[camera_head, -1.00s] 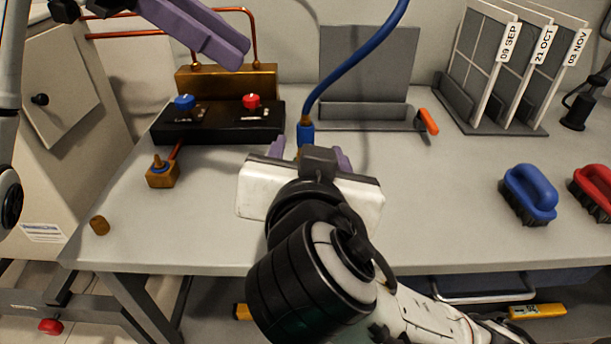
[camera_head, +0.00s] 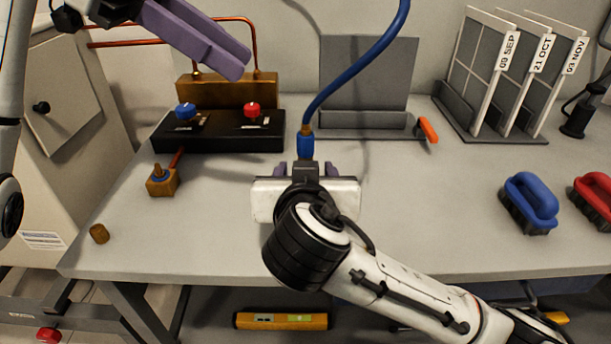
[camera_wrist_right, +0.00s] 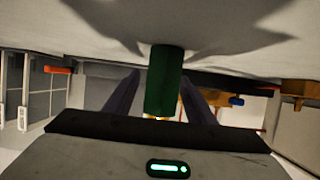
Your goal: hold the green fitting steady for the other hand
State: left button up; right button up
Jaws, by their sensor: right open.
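The green fitting (camera_wrist_right: 163,82) is a short green cylinder with a brass end in the right wrist view. It stands between the two purple fingers of my right gripper (camera_wrist_right: 162,95), with a gap on each side. That gripper is open and not closed on it. In the head view my right gripper (camera_head: 306,170) is over the middle of the bench and hides the green fitting. My left gripper (camera_head: 240,62) is raised at the upper left, away from the fitting. Its purple fingers overlap in the picture, so their gap is unclear.
A blue hose (camera_head: 345,78) comes down to a blue connector (camera_head: 305,146) just behind my right gripper. A black valve panel (camera_head: 218,142), a brass block (camera_head: 162,181) and a brass cap (camera_head: 99,233) are at left. Brushes (camera_head: 530,200) stand at right. Bench right of centre is clear.

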jog(key=shift+w, duration=0.1)
grip_shut()
dwell(0.4)
dwell(0.8)
